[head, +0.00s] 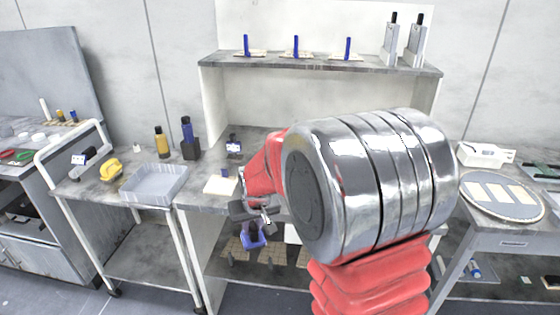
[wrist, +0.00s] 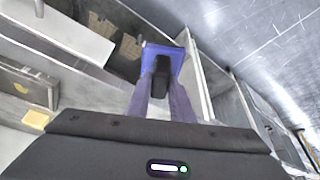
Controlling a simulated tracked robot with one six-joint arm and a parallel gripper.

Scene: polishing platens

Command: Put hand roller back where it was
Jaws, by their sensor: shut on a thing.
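My gripper (head: 258,212) is shut on a blue piece with a dark middle part, which I take to be the hand roller (head: 252,239). It hangs below the jaws, in front of the middle bench's front edge. In the wrist view, the hand roller (wrist: 177,58) shows as a blue end with a dark grip between the two fingers (wrist: 165,88). Its roller part cannot be made out clearly. Nothing is seen touching it except my gripper. My arm hides part of the middle bench.
Blue-handled pieces stand on the upper shelf (head: 320,65). A round platen (head: 502,218) lies right.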

